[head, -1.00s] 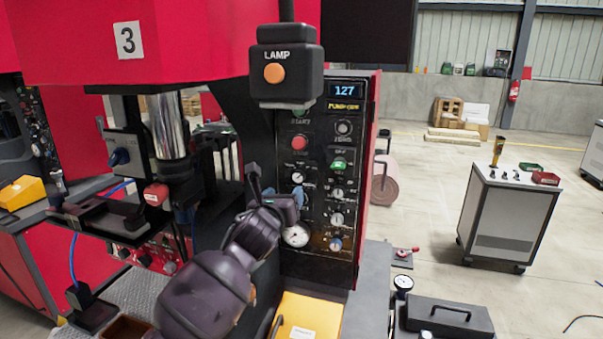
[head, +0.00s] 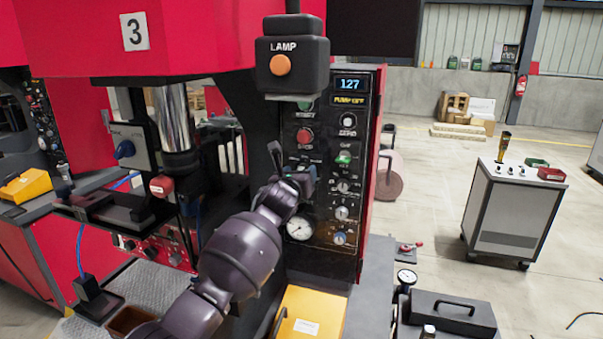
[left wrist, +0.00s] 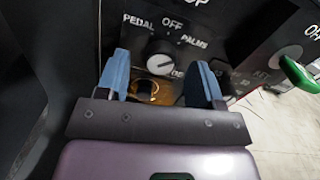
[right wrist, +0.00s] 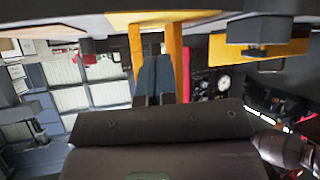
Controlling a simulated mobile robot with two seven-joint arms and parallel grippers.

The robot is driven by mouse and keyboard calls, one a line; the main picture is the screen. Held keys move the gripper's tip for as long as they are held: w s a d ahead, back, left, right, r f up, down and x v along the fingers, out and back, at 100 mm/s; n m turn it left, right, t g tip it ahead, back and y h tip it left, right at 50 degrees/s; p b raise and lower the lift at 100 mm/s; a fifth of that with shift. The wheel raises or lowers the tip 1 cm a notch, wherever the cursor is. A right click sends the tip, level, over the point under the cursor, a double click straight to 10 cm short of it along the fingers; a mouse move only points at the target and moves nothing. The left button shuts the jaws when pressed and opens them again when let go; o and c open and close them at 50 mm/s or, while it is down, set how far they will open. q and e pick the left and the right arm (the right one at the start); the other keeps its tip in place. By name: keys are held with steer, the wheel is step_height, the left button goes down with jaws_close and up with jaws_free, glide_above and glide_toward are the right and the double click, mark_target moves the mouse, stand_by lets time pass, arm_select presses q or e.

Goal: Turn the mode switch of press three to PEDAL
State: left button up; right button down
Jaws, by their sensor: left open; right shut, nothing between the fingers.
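Press three's control panel (head: 325,235) is dark, upright and full of knobs. In the left wrist view the mode switch (left wrist: 163,58) is a round dark knob with a pale face, labelled PEDAL at its left, OFF above and PALMS at its right. I cannot tell surely which label it points to. My left gripper (head: 291,168) is at the panel and hides the switch in the head view. In its wrist view its blue fingers (left wrist: 162,66) are open, one on each side of the knob; contact is not clear. My right gripper (right wrist: 155,72) is shut and empty, away from the panel.
The LAMP box (head: 292,62) hangs above my left gripper. A red button (head: 305,136) and a gauge (head: 299,228) sit above and below it on the panel. A yellow box (head: 308,317) lies below. A green knob (left wrist: 298,72) is to the right in the left wrist view.

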arm_select(q)
steer(key=shift+x, duration=0.75)
steer(key=shift+d, duration=0.1)
steer(key=c, duration=0.9)
steer(key=shift+n, duration=0.4)
steer(key=shift+f+n+g, duration=0.1)
steer(key=shift+n+g, duration=0.2)
steer(key=shift+n, duration=8)
